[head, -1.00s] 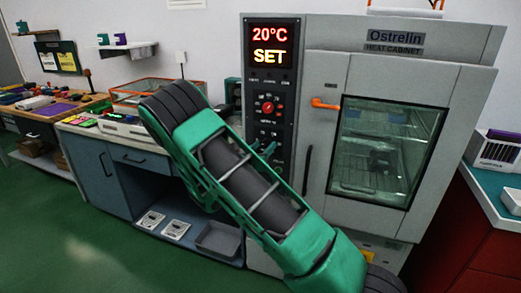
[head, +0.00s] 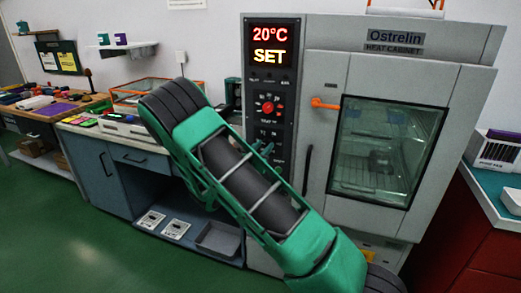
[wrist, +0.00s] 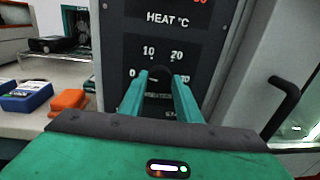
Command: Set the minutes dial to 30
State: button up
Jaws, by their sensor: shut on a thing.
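The minutes dial (wrist: 159,72) is a dark round knob on the black control panel (wrist: 200,45), with 0, 10, 20 and 30 printed around it in the wrist view. My gripper (wrist: 162,78) is shut on this dial, one green finger on each side. The fingers cover much of the knob and the print below it, and I cannot tell where its pointer stands. In the head view my gripper (head: 262,148) is at the lower part of the panel, below the red heat dial (head: 267,107). The display (head: 270,45) reads 20°C and SET.
The heat cabinet's glass door (head: 385,150) is closed, with an orange handle (head: 325,104). A dark vertical handle (wrist: 284,105) stands right of my gripper. A worktop on the left holds an orange block (wrist: 68,102) and a blue box (wrist: 27,96).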

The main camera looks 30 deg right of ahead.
jog(key=m, duration=0.4)
jog(key=shift+d+r, duration=0.1)
jog(key=m, duration=0.4)
jog(key=shift+s+d+y, duration=0.1)
jog(key=shift+y, duration=0.2)
jog(key=m, duration=0.4)
jog(key=shift+s, duration=0.1)
jog(key=shift+s+d+f+m+t+y, duration=0.1)
jog(key=shift+f+m+t+y, duration=0.2)
jog(key=shift+m, duration=3.05)
jog(key=shift+w+a+f+m+t+h, duration=0.1)
jog(key=shift+m+t, duration=0.25)
jog(key=shift+m, duration=2.95)
jog(key=shift+s+d+f+m+t+y, duration=0.1)
jog(key=shift+f+m+t+y, duration=0.2)
jog(key=shift+m, duration=3.05)
jog(key=shift+r, duration=0.1)
